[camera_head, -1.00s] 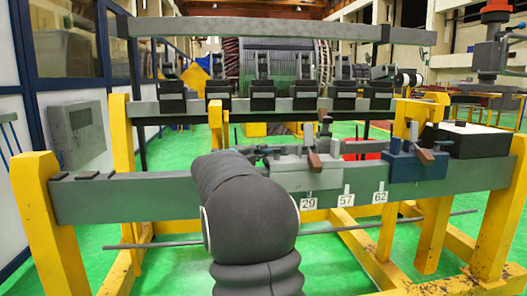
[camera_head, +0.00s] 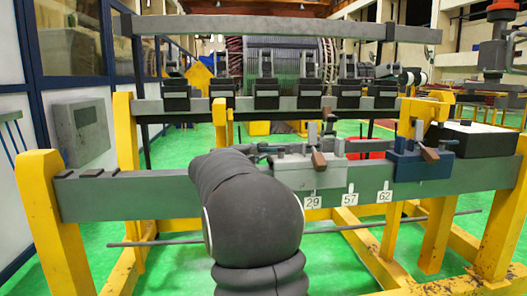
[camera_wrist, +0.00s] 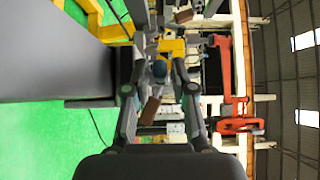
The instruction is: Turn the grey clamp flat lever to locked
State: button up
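The grey clamp (camera_head: 300,176) sits on the long grey beam, above the label 29. Its brown-tipped lever (camera_head: 319,160) hangs tilted down at the clamp's front. In the head view my arm covers the clamp's left side and most of my gripper; a dark part of the gripper (camera_head: 268,149) shows beside the clamp. In the wrist view my gripper (camera_wrist: 158,78) has its two fingers spread apart. A brown lever tip (camera_wrist: 151,109) shows between the fingers, with a bluish round part above it. I cannot tell whether a finger touches the lever.
A blue clamp (camera_head: 420,168) with its own brown lever (camera_head: 430,154) stands right of the grey one. A black box (camera_head: 475,140) is at the beam's right end. The grey beam (camera_head: 120,197) rests on yellow posts (camera_head: 45,200).

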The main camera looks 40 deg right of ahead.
jog(key=v, duration=1)
jog(key=shift+a+r, duration=0.1)
jog(key=w+a+r+n+t+y, duration=0.3)
jog(key=a+r+n+t+y, duration=0.15)
jog(key=a+n+t, duration=0.6)
jog(key=s+a+f+n+t+y, duration=0.1)
jog(key=s+a+f+n+y, duration=0.2)
jog(key=a+n+y, duration=0.35)
jog(key=s+a+f+n+y, duration=0.2)
jog(key=s+a+n+y, duration=0.1)
jog(key=a+n+y, duration=0.4)
jog(key=s+a+f+n+g, duration=0.45)
jog(key=s+a+f, duration=0.25)
jog(key=s+f, duration=0.3)
jog(key=s+f+n+g, duration=0.2)
jog(key=s+f, duration=0.3)
jog(key=s, duration=0.3)
jog(key=s+d+f+n+g, duration=0.1)
jog(key=s+f+n+g, duration=0.2)
jog(key=s+f, duration=0.3)
jog(key=shift+s, duration=0.9)
